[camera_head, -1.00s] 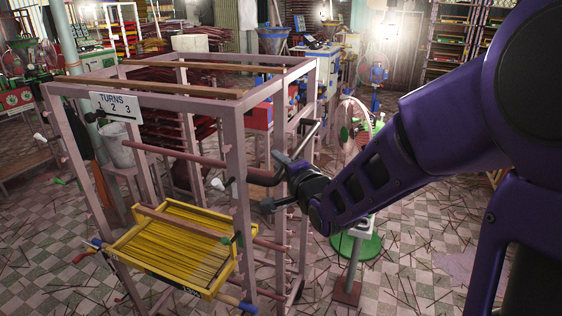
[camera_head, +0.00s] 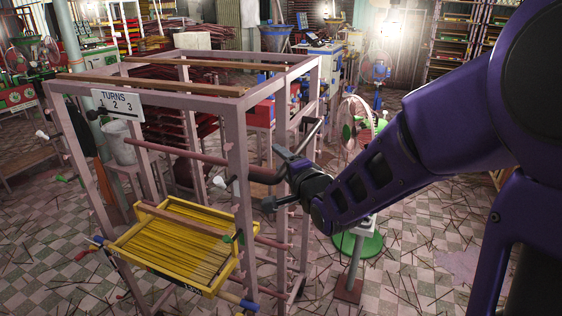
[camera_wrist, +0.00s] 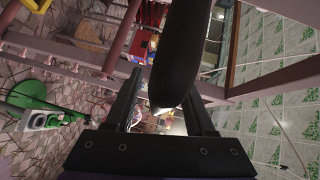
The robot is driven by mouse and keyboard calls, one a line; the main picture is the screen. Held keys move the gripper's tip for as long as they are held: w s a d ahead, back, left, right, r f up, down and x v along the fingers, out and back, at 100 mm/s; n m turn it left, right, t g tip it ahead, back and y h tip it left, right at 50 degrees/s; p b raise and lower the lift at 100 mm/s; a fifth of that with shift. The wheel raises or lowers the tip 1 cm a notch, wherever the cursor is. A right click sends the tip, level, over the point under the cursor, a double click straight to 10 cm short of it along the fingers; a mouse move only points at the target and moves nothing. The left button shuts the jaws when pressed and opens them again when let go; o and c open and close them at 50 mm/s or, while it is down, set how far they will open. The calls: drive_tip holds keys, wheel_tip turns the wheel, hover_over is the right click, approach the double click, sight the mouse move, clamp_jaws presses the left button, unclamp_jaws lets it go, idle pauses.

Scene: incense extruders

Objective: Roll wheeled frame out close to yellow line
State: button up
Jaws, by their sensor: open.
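The wheeled frame (camera_head: 237,170) is a tall pale-pink rack at the left centre of the head view, upright on the tiled floor. It bears a "TURNS 1 2 3" sign (camera_head: 117,104) and a yellow tray (camera_head: 152,268) of sticks. A dark handle bar (camera_head: 262,176) juts from its right side. My gripper (camera_head: 272,182) is at this bar. In the wrist view, a thick black bar (camera_wrist: 182,55) runs between the two spread fingers of my gripper (camera_wrist: 160,105); I cannot tell whether they touch it. The frame's wheels are mostly hidden. I see no yellow line.
A green round base (camera_head: 358,244) and a post with a brown foot (camera_head: 349,290) stand right of the frame. A fan (camera_head: 355,122) stands behind. Thin sticks litter the floor; the floor at front right (camera_head: 420,275) is otherwise fairly clear.

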drive_tip(key=p+v, duration=0.1)
drive_tip(key=v, duration=0.6)
drive_tip(key=shift+s, duration=0.2)
drive_tip(key=shift+d+r, duration=0.1)
drive_tip(key=shift+r, duration=0.05)
